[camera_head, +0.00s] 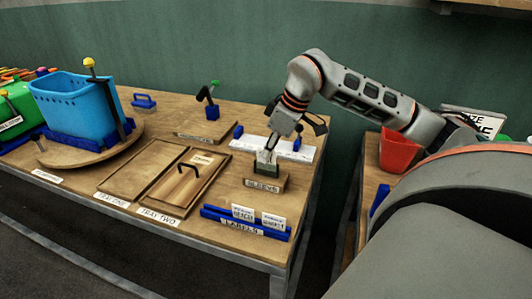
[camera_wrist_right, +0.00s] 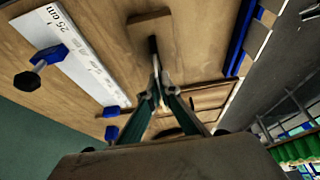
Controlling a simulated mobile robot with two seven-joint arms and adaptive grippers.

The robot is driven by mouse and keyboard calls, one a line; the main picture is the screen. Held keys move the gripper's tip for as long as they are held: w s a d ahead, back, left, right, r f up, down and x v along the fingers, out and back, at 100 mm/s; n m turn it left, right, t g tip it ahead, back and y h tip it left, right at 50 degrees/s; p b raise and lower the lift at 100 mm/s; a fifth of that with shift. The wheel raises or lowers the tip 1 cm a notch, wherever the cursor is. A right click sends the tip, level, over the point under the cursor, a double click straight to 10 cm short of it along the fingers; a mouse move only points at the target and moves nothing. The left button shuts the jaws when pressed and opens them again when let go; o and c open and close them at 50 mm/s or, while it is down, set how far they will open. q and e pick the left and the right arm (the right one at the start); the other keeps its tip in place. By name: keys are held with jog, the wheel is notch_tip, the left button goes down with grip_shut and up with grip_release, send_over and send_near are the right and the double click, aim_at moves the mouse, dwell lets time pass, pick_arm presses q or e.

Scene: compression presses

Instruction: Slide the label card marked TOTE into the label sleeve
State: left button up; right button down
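The label sleeve (camera_head: 265,183), a small wooden block with a SLEEVE plate, stands near the table's right end. My right gripper (camera_head: 267,159) points down directly over it. Its fingers close together on a thin pale card (camera_head: 264,156), whose marking I cannot read. In the right wrist view the fingertips (camera_wrist_right: 155,67) meet just at the dark upright part of the sleeve (camera_wrist_right: 152,43). The card is almost edge-on there, and I cannot tell how deep it sits. My left gripper is not in view.
A blue label rack (camera_head: 245,229) at the front edge holds two cards. A white ruler strip (camera_head: 300,153) with blue clamps lies behind the sleeve. Wooden trays (camera_head: 182,186) lie left of it. A blue tote (camera_head: 72,103) stands on a round turntable. A red bin (camera_head: 398,150) stands right.

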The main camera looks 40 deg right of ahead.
jog(key=shift+f, duration=0.35)
jog(key=c, duration=2.2)
grip_release()
jog(key=shift+r, duration=0.15)
jog(key=v, duration=1.1)
jog(key=shift+s+d+r, duration=0.1)
jog(key=shift+s+r, duration=0.1)
jog(key=shift+r, duration=0.15)
